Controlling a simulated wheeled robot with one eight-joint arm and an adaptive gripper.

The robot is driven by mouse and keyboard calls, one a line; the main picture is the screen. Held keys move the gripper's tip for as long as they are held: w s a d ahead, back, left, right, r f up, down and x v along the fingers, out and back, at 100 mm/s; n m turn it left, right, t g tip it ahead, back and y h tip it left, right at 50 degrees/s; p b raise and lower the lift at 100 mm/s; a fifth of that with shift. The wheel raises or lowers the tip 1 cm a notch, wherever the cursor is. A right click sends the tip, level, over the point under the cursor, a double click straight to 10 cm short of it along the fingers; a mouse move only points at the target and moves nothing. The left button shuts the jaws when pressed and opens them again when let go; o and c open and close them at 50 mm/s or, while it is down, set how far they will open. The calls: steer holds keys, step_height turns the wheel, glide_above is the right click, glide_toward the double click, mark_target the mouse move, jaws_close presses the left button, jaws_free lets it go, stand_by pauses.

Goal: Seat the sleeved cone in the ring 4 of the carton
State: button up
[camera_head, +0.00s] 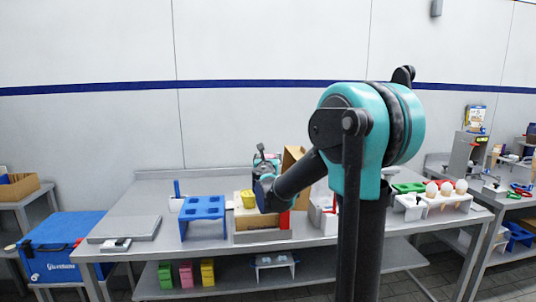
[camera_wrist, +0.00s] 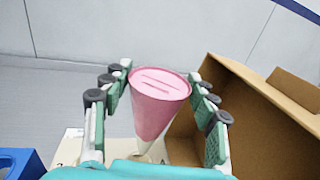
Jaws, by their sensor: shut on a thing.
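My gripper (camera_wrist: 160,112) is shut on the sleeved cone (camera_wrist: 158,100), a pink tapered sleeve with a flat round top and pale slots, in the wrist view. The cone points down between the green finger pads, wide end up. Its lower tip is near a pale ring-like shape, and I cannot tell whether it is inside it. The brown carton (camera_wrist: 255,110) stands open to the right of the cone. The ring numbered 4 cannot be picked out.
A blue rack (camera_head: 203,208) with holes stands left of the carton, its edge also in the wrist view (camera_wrist: 20,164). A grey flat slab (camera_head: 124,229) lies farther left.

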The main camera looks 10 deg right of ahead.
steer(key=shift+f, duration=4.3)
steer(key=o, duration=1.3)
steer(key=shift+c, duration=0.2)
step_height(320, 180, up, 10)
steer(key=shift+s, duration=0.1)
